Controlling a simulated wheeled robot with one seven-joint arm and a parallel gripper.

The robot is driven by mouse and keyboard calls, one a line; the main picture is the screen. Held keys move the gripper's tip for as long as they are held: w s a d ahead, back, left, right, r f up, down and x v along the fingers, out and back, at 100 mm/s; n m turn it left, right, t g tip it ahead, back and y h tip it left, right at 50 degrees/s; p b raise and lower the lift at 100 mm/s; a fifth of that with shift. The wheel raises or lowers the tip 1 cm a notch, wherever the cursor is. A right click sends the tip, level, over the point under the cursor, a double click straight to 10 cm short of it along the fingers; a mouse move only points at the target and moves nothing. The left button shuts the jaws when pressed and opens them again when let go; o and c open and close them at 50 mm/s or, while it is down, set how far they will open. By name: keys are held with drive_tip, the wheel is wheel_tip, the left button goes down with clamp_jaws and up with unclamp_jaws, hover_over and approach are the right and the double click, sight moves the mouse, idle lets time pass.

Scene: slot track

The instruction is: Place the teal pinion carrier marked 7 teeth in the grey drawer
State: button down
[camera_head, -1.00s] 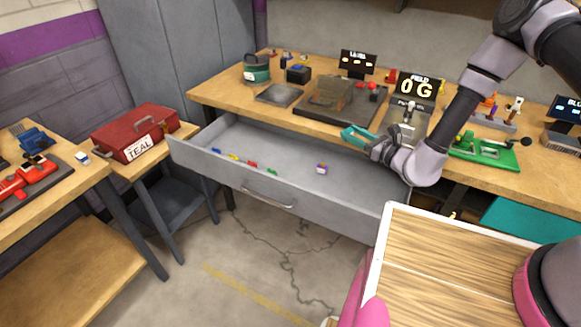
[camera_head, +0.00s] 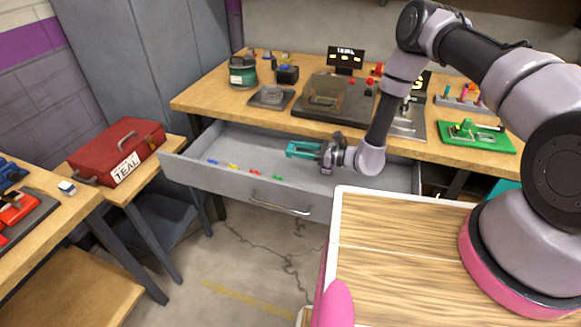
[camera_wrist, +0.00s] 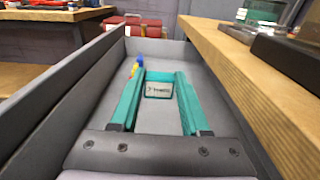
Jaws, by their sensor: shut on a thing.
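The teal pinion carrier (camera_wrist: 158,86) sits between the tips of my gripper's long teal fingers in the wrist view. Its pale label face points toward the camera, with small print I cannot read surely. My gripper (camera_head: 294,150) is shut on it and reaches leftward over the open grey drawer (camera_head: 240,193). The carrier itself is hard to tell from the teal fingers in the head view. The drawer's long inside shows below and around the fingers in the wrist view (camera_wrist: 60,105). I cannot tell whether the carrier touches the drawer floor.
Several small coloured pieces (camera_head: 254,171) lie along the drawer's front left. The wooden workbench (camera_head: 215,98) runs behind and above the drawer. A red toolbox labelled TEAL (camera_head: 118,150) stands on a side table at left. Much of the drawer's left floor is clear.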

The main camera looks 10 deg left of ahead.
drive_tip(key=shift+a+f, duration=0.15)
drive_tip(key=shift+f, duration=3.05)
drive_tip(key=shift+f, duration=0.55)
drive_tip(key=shift+c, duration=1.9)
unclamp_jaws()
